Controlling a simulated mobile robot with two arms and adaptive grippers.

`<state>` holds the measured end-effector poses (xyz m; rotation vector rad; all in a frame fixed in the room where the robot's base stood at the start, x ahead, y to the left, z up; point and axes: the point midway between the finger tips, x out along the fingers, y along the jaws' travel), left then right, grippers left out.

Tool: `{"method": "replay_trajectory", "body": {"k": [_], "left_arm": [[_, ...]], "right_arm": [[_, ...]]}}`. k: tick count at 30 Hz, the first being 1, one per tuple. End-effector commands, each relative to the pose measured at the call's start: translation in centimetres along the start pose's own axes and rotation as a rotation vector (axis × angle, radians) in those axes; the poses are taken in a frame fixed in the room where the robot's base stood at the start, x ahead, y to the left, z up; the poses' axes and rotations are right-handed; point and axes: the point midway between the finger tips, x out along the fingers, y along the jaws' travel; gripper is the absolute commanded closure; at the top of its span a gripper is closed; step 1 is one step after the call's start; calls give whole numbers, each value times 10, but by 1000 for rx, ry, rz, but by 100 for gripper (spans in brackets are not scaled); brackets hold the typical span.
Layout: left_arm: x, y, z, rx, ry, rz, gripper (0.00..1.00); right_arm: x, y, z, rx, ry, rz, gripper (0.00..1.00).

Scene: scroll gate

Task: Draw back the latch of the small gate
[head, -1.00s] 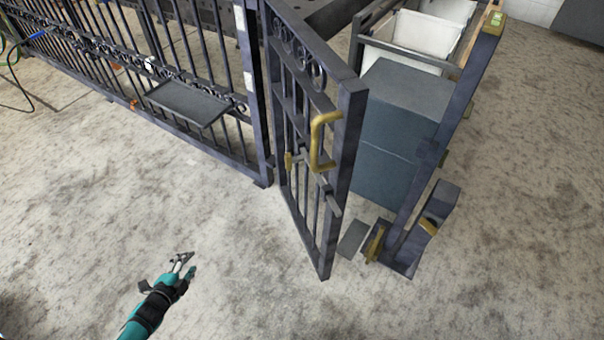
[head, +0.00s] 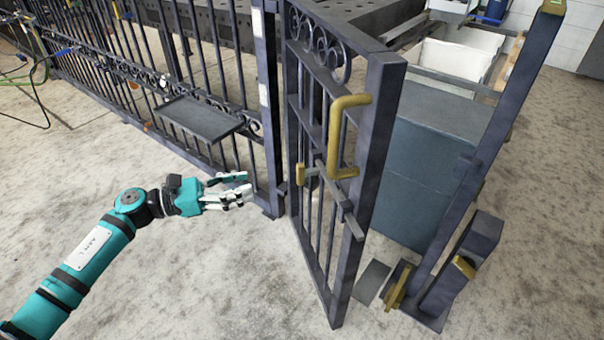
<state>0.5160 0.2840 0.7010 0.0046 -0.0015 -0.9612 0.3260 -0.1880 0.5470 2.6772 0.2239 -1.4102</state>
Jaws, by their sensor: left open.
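The small gate (head: 379,145) is a dark metal frame with scrollwork, standing swung open at an angle. A brass pull handle (head: 337,135) is on its face near the free edge. Below it is the latch, a grey sliding bar (head: 341,200) with a brass knob (head: 302,174) at its left end. The bar's right end lies over the gate's free-edge upright. My left gripper (head: 246,186) is open and empty, left of the knob at about its height in the picture and apart from it. My right gripper is out of view.
A fixed fence with a small grey shelf (head: 198,118) runs left from the hinge post (head: 267,110). Right of the gate are a blue-grey box (head: 430,165) and a tall post (head: 497,140) with a low bracket (head: 470,258). The floor in front is clear.

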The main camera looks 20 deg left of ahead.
Motion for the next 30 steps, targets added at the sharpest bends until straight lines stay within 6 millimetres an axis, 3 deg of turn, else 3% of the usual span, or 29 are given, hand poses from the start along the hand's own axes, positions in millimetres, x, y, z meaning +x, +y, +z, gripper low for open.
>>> {"method": "replay_trajectory", "body": {"k": [15,21,30], "left_arm": [[111,0,1,-4,-4,0,60],[133,1,0,-5,-3,1,60],[139,1,0,-4,-1,2,60]], "right_arm": [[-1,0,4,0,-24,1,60],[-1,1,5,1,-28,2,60],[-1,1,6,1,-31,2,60]]}}
